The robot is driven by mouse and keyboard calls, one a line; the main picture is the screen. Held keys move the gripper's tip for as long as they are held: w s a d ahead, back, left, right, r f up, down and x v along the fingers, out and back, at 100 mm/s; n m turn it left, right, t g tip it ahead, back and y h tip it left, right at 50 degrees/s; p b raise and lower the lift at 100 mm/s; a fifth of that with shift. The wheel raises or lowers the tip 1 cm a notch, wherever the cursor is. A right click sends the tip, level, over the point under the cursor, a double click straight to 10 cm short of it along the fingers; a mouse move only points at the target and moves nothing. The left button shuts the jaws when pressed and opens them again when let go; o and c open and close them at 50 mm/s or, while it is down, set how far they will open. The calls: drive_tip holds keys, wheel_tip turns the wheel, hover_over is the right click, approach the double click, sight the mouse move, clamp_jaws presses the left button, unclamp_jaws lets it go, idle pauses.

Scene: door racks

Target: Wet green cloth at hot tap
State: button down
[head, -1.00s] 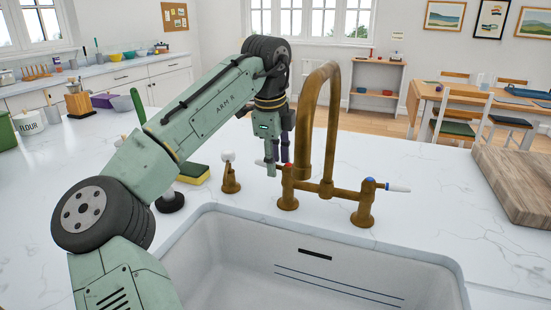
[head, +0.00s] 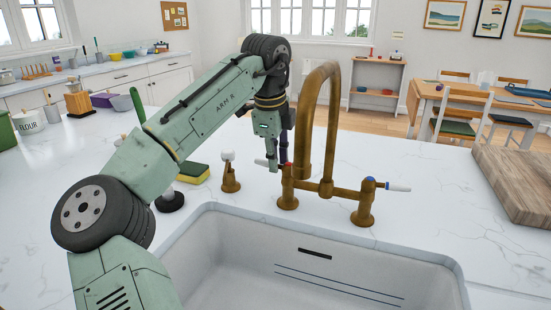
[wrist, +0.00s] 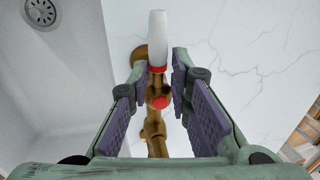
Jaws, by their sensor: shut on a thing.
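The brass tap (head: 325,100) stands behind the sink (head: 225,265), with its tall spout arching up. The hot tap handle (head: 260,162) is a white lever with a red mark, on the tap's left side. It also shows in the wrist view (wrist: 157,38), with a red ring at its base. My gripper (head: 276,163) is at this handle, with its purple-padded fingers on either side of it. In the wrist view my gripper (wrist: 158,72) is shut on the handle. The exact contact is hard to see. The cold handle (head: 398,188), marked blue, points right. No green cloth shows in either view.
A yellow and green sponge (head: 193,173) and a small brass fitting with a white knob (head: 229,172) stand left of the tap. A wooden board (head: 515,180) lies at the right. The visible sink basin is empty. The counter behind the tap is clear.

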drive_tip(key=shift+s+f, duration=0.1)
drive_tip(key=shift+s, duration=0.1)
drive_tip(key=shift+s+a+n+y+p, duration=0.1)
drive_tip(key=shift+s+n+y+p, duration=0.2)
drive_tip(key=shift+n, duration=0.45)
drive_tip(key=shift+s+n+p, duration=0.1)
drive_tip(key=shift+n+p, duration=0.25)
drive_tip(key=shift+n, duration=0.4)
drive_tip(key=c, duration=1.6)
unclamp_jaws()
drive_tip(key=shift+o, duration=0.2)
drive_tip(key=shift+w, duration=0.1)
drive_tip(key=shift+r, duration=0.2)
wheel_tip(320, 180, up, 12)
drive_tip(key=s, duration=0.2)
drive_tip(key=shift+s+a+f, duration=0.15)
drive_tip(key=shift+f, duration=0.1)
